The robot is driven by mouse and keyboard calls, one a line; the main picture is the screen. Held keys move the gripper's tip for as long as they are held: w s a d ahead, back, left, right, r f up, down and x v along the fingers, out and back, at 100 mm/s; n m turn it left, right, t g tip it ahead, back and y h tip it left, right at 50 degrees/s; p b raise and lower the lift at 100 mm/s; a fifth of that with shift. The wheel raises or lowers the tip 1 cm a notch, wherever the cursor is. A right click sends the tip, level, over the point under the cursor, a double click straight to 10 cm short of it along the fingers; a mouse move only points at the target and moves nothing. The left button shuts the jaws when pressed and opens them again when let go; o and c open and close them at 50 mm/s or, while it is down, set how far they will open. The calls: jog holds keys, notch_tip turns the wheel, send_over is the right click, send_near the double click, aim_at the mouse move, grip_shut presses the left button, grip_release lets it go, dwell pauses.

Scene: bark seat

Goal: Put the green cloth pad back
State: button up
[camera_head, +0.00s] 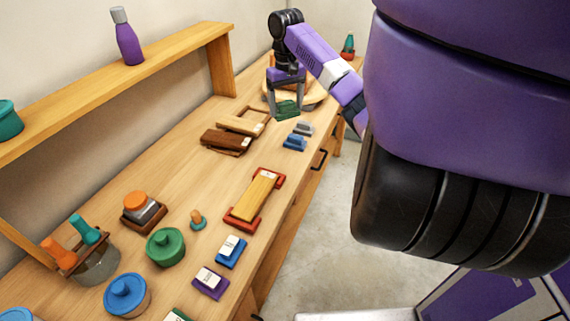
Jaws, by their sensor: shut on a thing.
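The green cloth pad (287,108) is at the far end of the wooden bench, between the fingers of my gripper (286,107). My gripper points down and is shut on the pad. The pad is small in the head view, and I cannot tell whether it touches the bench top or hangs just above it. A round pale wooden piece (312,97) lies just behind the gripper and is partly hidden by it.
Grey and blue blocks (295,142) lie right in front of the gripper. Wooden frames (227,141) lie to the left. A raised shelf (110,87) runs along the wall. A red-and-yellow piece (253,197), jars and small blocks fill the near bench.

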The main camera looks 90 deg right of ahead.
jog(key=shift+s+a+r+n, duration=0.15)
jog(key=shift+r+n, duration=0.05)
jog(key=shift+n, duration=0.35)
jog(key=shift+s+a+r+n, duration=0.1)
jog(key=shift+a+r+n, duration=0.1)
jog(key=shift+n, duration=0.35)
jog(key=shift+w+a+r+n, duration=0.15)
jog(key=shift+a+n, duration=0.05)
jog(key=shift+n, duration=0.7)
jog(key=n, duration=0.2)
jog(key=shift+w+a+n, duration=0.1)
jog(key=shift+a+n, duration=0.2)
jog(key=shift+a, duration=0.1)
jog(key=shift+a+n, duration=0.1)
jog(key=shift+n, duration=0.5)
notch_tip(320, 180, down, 15)
jog(key=b, duration=0.5)
jog(key=shift+f+p, duration=0.3)
jog(key=shift+f, duration=2.2)
jog(key=o, duration=1.3)
jog(key=shift+f, duration=0.1)
